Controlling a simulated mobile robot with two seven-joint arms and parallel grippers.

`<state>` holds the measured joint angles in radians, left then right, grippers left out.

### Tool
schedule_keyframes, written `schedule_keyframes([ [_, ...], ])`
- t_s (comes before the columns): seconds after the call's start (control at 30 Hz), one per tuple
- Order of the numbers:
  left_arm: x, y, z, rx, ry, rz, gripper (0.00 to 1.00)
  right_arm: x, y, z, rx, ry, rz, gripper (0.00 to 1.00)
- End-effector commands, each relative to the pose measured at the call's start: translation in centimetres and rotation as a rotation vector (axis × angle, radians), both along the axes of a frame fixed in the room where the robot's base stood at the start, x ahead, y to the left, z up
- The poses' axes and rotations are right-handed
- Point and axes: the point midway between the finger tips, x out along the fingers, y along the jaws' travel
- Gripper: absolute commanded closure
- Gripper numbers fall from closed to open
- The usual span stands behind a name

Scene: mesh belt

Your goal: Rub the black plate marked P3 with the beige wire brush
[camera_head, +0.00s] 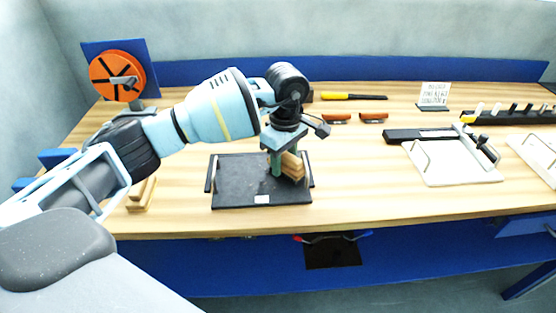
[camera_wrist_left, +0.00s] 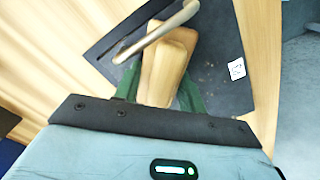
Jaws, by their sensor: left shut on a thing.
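The black plate (camera_head: 235,182) lies flat on the wooden table and has a bar handle at each side. A small white label (camera_head: 262,199) sits at its front edge; it also shows in the left wrist view (camera_wrist_left: 237,68), but I cannot read its lettering. My left gripper (camera_head: 281,166) points down over the right part of the plate, shut on the beige wire brush (camera_head: 294,165). In the left wrist view the brush (camera_wrist_left: 167,62) sits between the green fingers, close to a metal handle (camera_wrist_left: 155,32). Its bristles are hidden, so I cannot tell whether they touch the plate.
Wooden blocks (camera_head: 142,194) lie left of the plate. Two red-brown brushes (camera_head: 374,117) and a yellow-and-black tool (camera_head: 353,97) lie behind. A white board (camera_head: 450,165) with handles is at the right. An orange disc (camera_head: 118,76) stands at the back left. The table between plate and white board is clear.

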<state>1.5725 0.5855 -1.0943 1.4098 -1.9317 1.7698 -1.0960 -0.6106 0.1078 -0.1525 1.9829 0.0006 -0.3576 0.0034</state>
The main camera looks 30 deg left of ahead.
Motion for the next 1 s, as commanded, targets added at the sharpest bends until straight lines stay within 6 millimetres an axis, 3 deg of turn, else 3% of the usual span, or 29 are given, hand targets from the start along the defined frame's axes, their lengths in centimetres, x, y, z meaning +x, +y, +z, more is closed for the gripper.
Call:
schedule_keyframes([
  [0.37, 0.2, -0.6, 0.5, -0.011, -0.013, -0.003, 0.96, 0.1, -0.1, 0.1, -0.003, -0.003, 0.005, 0.64],
  [1.0, 0.2, -0.4, 6.0, -0.009, -0.015, -0.002, 0.96, 2.3, -0.3, 3.1, -0.006, -0.061, 0.010, 0.64],
])
